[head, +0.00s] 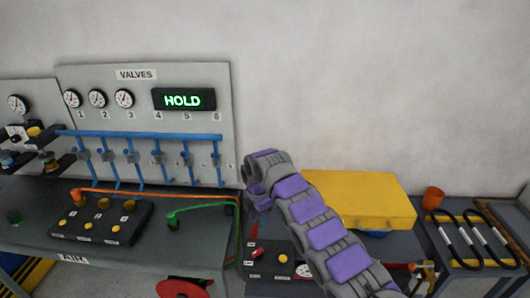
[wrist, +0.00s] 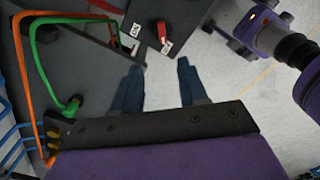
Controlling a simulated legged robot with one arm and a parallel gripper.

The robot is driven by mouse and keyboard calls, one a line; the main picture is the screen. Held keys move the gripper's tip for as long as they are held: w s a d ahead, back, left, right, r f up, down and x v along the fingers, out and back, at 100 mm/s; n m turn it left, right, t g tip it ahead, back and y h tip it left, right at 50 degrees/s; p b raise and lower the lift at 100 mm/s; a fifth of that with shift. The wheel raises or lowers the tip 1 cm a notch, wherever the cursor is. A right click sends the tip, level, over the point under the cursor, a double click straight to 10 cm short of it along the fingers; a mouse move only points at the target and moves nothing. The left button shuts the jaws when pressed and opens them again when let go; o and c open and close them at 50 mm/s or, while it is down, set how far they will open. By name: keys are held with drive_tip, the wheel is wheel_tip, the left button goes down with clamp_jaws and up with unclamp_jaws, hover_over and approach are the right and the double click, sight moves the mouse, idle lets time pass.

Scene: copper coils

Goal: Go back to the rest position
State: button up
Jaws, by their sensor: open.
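My gripper (wrist: 158,72) is open in the wrist view, with two dark blue fingers apart and nothing between them. Below the fingers lie the edge of a dark panel and pale floor. In the head view my purple and grey arm (head: 322,232) rises from the lower right and bends near the right end of the valve panel (head: 240,110). The fingers cannot be made out there. The panel's green display (head: 184,100) reads HOLD.
Blue pipes (head: 140,135) and a green pipe (head: 200,208) stand left of my arm. A red switch (wrist: 163,32) is just beyond the fingers. A yellow case (head: 360,195), an orange cup (head: 432,198) and black cables (head: 458,240) are on the right. The wall above is bare.

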drive_tip(key=s+d+r+m+h+b, duration=0.1)
drive_tip(key=d+r+m+h, duration=0.2)
drive_tip(key=d, duration=0.4)
drive_tip(key=s+d+r+m+b, duration=0.1)
drive_tip(key=s+d+r+m, duration=0.1)
drive_tip(key=d+r+m, duration=0.3)
drive_tip(key=s+d+r+m+g+b, duration=0.1)
drive_tip(key=s+d+r+m, duration=0.25)
drive_tip(key=s+d, duration=0.2)
drive_tip(key=s+d+r+m+b, duration=0.1)
drive_tip(key=s+d+r+m, duration=0.25)
drive_tip(key=s+d, duration=0.2)
drive_tip(key=s+m+y+b, duration=0.15)
drive_tip(key=s+m, duration=0.55)
drive_tip(key=s, duration=1.1)
drive_tip(key=s+a+f+m+b, duration=0.1)
drive_tip(key=s+a+f+m, duration=0.1)
drive_tip(key=s, duration=0.7)
drive_tip(key=s+a+f+m+y+b, duration=0.1)
drive_tip(key=s+f, duration=0.3)
drive_tip(key=s, duration=0.5)
drive_tip(key=shift+s+a+f+m+g, duration=0.35)
drive_tip(key=shift+s+a+m+g, duration=0.05)
drive_tip(key=shift+a, duration=0.1)
